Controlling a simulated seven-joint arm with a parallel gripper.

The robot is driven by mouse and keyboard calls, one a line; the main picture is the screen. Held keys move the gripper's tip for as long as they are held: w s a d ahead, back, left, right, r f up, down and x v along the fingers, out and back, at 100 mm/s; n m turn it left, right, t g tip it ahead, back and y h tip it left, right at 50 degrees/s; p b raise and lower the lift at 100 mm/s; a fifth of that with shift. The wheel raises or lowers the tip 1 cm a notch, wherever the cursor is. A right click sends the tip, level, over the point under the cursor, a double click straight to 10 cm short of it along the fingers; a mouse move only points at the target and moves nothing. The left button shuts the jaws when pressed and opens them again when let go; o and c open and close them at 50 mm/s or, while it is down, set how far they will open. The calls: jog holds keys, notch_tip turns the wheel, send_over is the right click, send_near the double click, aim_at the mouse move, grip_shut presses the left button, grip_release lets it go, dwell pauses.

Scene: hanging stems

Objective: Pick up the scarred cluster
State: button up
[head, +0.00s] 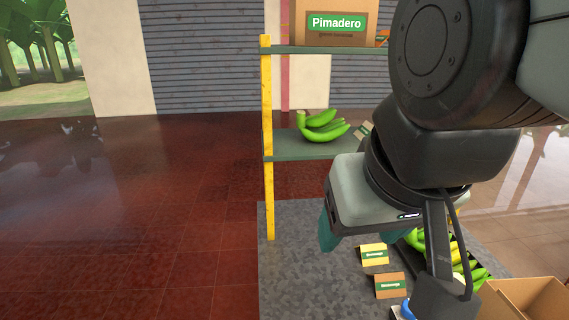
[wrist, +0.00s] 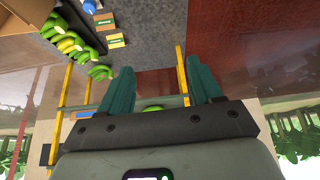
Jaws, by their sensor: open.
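A green banana cluster (head: 322,128) lies on the middle shelf (head: 300,147) in the head view. More green and yellowish clusters (head: 470,272) lie in a dark tray at the right, partly hidden behind my arm. I cannot make out scars on any cluster. In the wrist view, several clusters (wrist: 68,42) lie by the dark tray, one green cluster (wrist: 101,72) sits apart, and a bit of green (wrist: 152,108) shows between the fingers. My gripper (wrist: 160,65) is open and empty, its teal fingers apart. In the head view it hangs right of and below the shelf cluster.
A yellow post (head: 266,140) stands at the shelf's left edge. A cardboard Pimadero box (head: 336,24) is on the upper shelf. An open cardboard box (head: 525,298) is at lower right. The grey surface's left part is clear.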

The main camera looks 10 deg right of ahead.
jog(key=w+d+g+h, duration=0.1)
jog(key=w+d+h, duration=0.15)
jog(key=w, duration=1.25)
jog(key=w+d+f+g, duration=0.1)
jog(key=w+d+f, duration=0.1)
jog(key=w+d, duration=0.4)
jog(key=w+d+f, duration=0.3)
jog(key=w+d, duration=0.2)
jog(key=w, duration=0.3)
jog(key=g, duration=0.2)
send_near(426, 235)
jog(key=w+a+f, duration=0.1)
jog(key=w+a, duration=0.2)
jog(key=a, duration=0.1)
jog(key=shift+m+h, duration=0.3)
jog(key=shift+h, duration=0.15)
jog(key=x, duration=0.6)
jog(key=shift+s+a+f, duration=0.1)
jog(key=shift+s+a, duration=0.05)
jog(key=shift+a, duration=0.05)
grip_shut()
jog(key=shift+d, duration=0.1)
